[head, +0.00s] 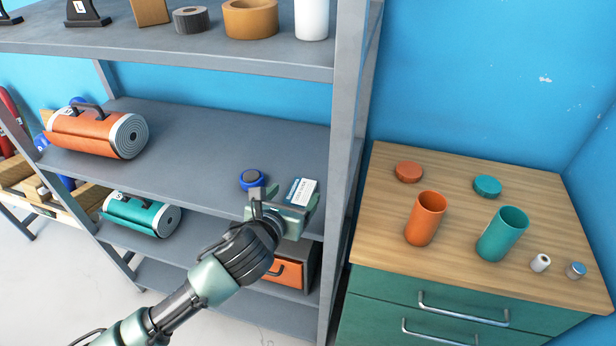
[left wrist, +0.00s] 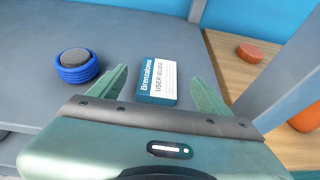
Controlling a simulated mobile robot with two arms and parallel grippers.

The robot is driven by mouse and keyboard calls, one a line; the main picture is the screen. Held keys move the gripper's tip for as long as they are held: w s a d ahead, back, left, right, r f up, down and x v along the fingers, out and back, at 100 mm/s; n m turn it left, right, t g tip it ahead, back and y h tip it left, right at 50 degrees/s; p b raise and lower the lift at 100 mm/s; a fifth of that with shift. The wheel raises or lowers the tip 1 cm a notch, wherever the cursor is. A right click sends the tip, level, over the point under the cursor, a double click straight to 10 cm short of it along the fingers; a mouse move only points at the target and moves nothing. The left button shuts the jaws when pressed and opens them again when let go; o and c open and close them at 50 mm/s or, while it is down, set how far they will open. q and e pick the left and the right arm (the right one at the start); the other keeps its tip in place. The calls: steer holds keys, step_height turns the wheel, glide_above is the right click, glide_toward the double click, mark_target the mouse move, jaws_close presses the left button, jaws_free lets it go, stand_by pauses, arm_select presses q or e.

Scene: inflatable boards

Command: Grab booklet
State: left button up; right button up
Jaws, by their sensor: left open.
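The booklet (head: 302,191), a small white and blue "USER GUIDE", lies flat on the middle shelf (head: 220,145) near its right end. It also shows in the left wrist view (left wrist: 157,82). My left gripper (head: 287,205) is open in front of the booklet. In the left wrist view the two green fingers (left wrist: 155,95) stand apart, with the booklet between and just beyond them. I cannot tell whether a finger touches it. My right gripper is not in view.
A blue coil with a dark top (head: 251,179) sits left of the booklet. A grey shelf post (head: 348,130) rises close on the right. An orange roll (head: 97,134) lies at the shelf's left. A wooden-topped cabinet (head: 460,185) holds orange and teal canisters.

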mark_target(305, 180)
arm_select(q)
steer(key=shift+x, duration=1.1)
steer(key=shift+w+d+r, duration=0.1)
steer(key=shift+w, duration=0.2)
steer(key=shift+w+d, duration=0.15)
steer(key=shift+w, duration=0.25)
steer(key=x, duration=0.4)
steer(key=shift+w+f, duration=0.2)
steer(key=shift+f, duration=0.05)
steer(key=c, duration=1.5)
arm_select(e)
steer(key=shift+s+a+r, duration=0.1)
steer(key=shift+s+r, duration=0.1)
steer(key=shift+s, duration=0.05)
